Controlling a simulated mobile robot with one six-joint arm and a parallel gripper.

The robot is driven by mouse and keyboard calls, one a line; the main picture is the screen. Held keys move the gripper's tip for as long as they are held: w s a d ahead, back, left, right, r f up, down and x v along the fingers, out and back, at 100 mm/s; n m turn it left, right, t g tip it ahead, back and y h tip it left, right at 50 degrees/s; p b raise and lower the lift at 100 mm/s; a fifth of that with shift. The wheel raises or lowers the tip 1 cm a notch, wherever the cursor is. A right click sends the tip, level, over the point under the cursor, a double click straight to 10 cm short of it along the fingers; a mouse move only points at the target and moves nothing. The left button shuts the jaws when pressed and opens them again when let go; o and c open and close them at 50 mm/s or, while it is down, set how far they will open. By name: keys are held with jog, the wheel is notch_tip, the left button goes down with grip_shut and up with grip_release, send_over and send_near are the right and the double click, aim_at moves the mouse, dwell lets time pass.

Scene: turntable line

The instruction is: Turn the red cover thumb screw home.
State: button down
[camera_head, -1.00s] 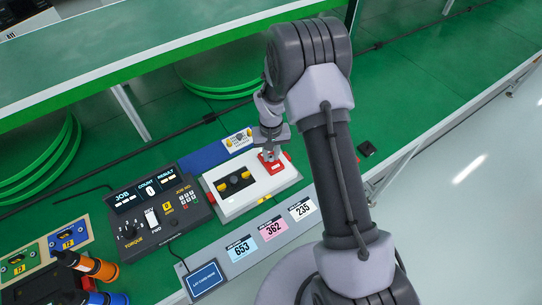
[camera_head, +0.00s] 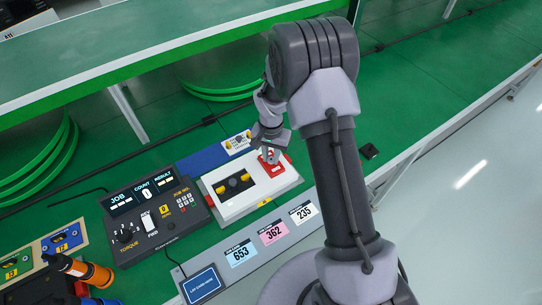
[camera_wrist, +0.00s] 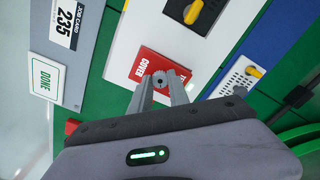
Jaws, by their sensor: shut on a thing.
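The red cover plate (camera_head: 279,169) sits at the right end of the white fixture (camera_head: 230,211). In the wrist view the red plate (camera_wrist: 147,62) has white lettering that reads "COVER". A small grey round screw head (camera_wrist: 160,78) stands on it, between my fingertips. My gripper (camera_head: 270,157) points down at the red plate and is shut on the thumb screw. In the wrist view my gripper's two fingers (camera_wrist: 161,85) flank the screw head. The screw's lower part and how deep it sits are hidden.
Left of the fixture is a black control box (camera_head: 155,216) with dials and a display. In front lies a grey strip (camera_head: 222,272) with job cards 653, 362 and 235. Orange (camera_head: 82,268) and blue-ended tools lie at the lower left. A blue mat is behind the fixture.

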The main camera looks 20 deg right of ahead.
aim_at(271, 159)
dwell(0.3)
jog(key=c, duration=1.2)
grip_release()
jog(key=shift+c, duration=0.2)
jog(key=shift+r, duration=0.1)
notch_tip(271, 159, up, 17)
jog(key=p, duration=0.5)
jog(key=shift+r, duration=0.15)
